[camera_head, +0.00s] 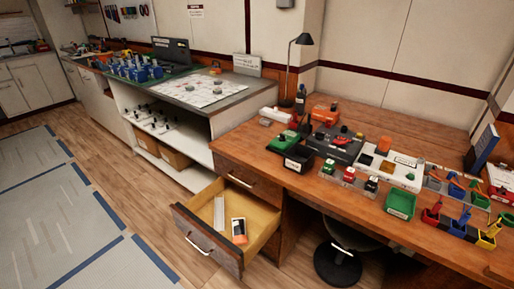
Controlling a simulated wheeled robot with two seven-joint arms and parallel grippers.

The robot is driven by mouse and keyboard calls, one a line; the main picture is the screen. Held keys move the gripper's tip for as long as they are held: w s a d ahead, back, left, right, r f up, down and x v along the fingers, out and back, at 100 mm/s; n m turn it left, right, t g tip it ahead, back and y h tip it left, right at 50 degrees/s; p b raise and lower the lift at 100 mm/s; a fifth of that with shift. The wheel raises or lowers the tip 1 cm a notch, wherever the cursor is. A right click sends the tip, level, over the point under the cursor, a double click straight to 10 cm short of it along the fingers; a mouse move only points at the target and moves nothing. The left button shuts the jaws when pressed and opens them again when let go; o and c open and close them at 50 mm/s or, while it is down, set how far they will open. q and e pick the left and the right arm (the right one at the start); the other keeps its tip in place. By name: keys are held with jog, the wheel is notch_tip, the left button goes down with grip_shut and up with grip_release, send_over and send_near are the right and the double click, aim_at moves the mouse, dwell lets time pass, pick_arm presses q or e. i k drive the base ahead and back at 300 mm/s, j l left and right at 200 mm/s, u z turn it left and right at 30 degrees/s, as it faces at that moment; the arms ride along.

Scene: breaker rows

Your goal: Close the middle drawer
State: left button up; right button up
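The middle drawer (209,245) is pulled well out from the left end of the wooden desk. Its dark wood front carries a light curved handle (199,246). Inside it lie a long pale strip (219,214) and a small white and orange item (239,230). Above it, a top drawer (247,179) with a similar handle (240,181) sits shut. Whether another drawer lies below is hidden by the open one. Neither of my grippers shows in the head view.
The wooden desk (440,243) holds several devices, a black lamp (292,65) and a green bin (400,204). A black stool (338,262) stands under the desk, right of the drawer. A grey-topped bench (207,98) stands to the left. The floor (130,195) left of the drawer is clear.

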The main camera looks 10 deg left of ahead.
aim_at(195, 217)
jog(key=u, duration=1.1)
jog(key=i+l, duration=0.3)
jog(key=i, duration=0.15)
jog(key=i+l, duration=0.25)
jog(key=i, duration=0.15)
